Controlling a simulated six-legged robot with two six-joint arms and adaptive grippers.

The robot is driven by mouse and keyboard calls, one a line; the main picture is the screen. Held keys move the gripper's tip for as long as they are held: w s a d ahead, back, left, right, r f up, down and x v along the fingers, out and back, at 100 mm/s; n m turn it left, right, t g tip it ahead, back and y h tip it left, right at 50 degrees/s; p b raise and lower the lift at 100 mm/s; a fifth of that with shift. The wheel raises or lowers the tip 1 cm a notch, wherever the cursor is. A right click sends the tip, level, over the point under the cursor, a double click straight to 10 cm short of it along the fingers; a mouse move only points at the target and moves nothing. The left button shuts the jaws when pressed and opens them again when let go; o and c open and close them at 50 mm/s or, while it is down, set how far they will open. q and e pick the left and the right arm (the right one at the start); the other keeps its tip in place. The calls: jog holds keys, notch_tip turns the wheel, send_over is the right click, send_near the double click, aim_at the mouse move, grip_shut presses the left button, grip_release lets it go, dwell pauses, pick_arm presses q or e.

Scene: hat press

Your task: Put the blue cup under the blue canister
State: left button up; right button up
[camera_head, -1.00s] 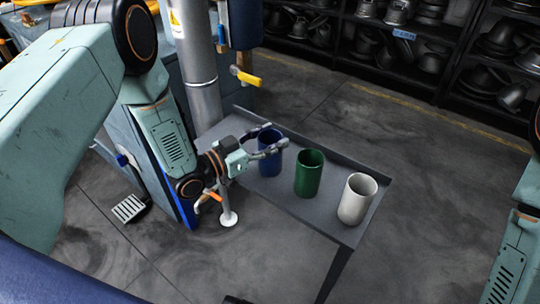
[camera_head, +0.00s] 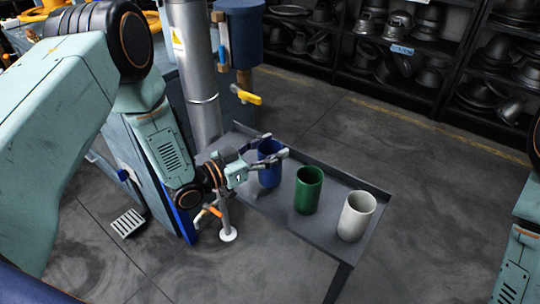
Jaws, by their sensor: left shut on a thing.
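The blue cup (camera_head: 269,174) is upright at the far left end of the row, over the grey tray table (camera_head: 290,225). My left gripper (camera_head: 273,150) reaches in from the left and is shut around the cup's upper part. Whether the cup's base touches the table I cannot tell. The blue canister (camera_head: 245,35) hangs at the top beside a grey metal column. A tap with a yellow handle (camera_head: 246,96) shows below the canister, left of and beyond the cup. My right gripper is out of view; only part of my right arm shows at the right edge.
A green cup (camera_head: 308,190) and a white cup (camera_head: 356,216) stand on the table, right of the blue one. The table has a raised back edge. Dark shelves (camera_head: 400,75) with metal parts fill the back. A white round-footed stand (camera_head: 227,234) is below the gripper.

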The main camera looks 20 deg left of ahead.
pick_arm(q)
notch_tip(320, 180, up, 8)
jog(key=f+p, duration=0.1)
jog(key=p, duration=0.1)
jog(key=s+f+n+t+y+b, duration=0.2)
jog(key=s+f+y+b, duration=0.1)
jog(key=s+f+b, duration=0.3)
jog(key=s+a+n+t+y+b, duration=0.2)
jog(key=s+a+n+y, duration=0.4)
jog(key=a+y, duration=0.25)
jog(key=w+f+b, duration=0.2)
jog(key=w, duration=1.6)
jog(key=shift+w+a+f, duration=0.2)
jog(key=shift+f, duration=0.2)
